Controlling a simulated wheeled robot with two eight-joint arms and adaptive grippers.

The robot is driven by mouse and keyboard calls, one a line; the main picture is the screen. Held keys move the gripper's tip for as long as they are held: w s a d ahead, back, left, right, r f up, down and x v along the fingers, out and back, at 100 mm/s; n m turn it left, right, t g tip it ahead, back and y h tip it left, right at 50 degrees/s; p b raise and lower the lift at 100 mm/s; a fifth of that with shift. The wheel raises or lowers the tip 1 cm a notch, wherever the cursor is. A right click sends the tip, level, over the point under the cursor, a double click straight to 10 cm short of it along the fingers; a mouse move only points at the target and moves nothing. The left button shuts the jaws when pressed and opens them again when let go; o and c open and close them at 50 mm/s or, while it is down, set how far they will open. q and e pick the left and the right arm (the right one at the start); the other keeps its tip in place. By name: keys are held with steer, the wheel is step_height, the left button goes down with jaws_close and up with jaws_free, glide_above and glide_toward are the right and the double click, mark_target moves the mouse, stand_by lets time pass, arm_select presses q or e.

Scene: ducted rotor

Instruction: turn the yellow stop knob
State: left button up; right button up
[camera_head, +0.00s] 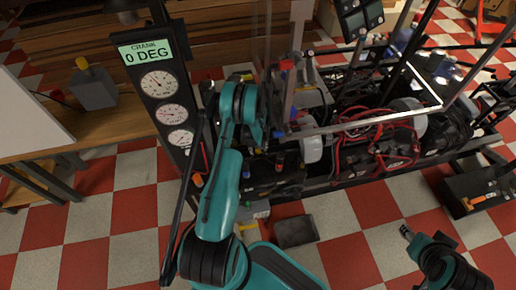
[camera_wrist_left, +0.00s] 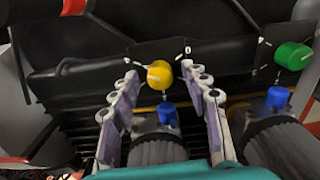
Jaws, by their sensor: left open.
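A round yellow knob (camera_wrist_left: 160,74) shows in the left wrist view on a dark panel, with white marks around it. My left gripper (camera_wrist_left: 158,70) is open, one finger to the left of the knob and one to the right. A gap shows on both sides, and the knob's depth relative to the fingertips is hard to tell. In the head view my left arm reaches up to the rig, where the fingers and this knob are hidden or too small to tell. My right gripper (camera_head: 406,232) is at the lower right, away from the rig; its jaw opening is unclear.
A green knob (camera_wrist_left: 293,55) is right of the yellow one, a red part (camera_wrist_left: 73,7) at upper left. A gauge post (camera_head: 160,85) reading "0 DEG" stands left of my arm. Red cables (camera_head: 375,130) cross the rig.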

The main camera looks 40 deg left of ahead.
arm_select(q)
step_height(320, 180, up, 8)
steer(key=shift+f, duration=0.25)
stand_by(0.6)
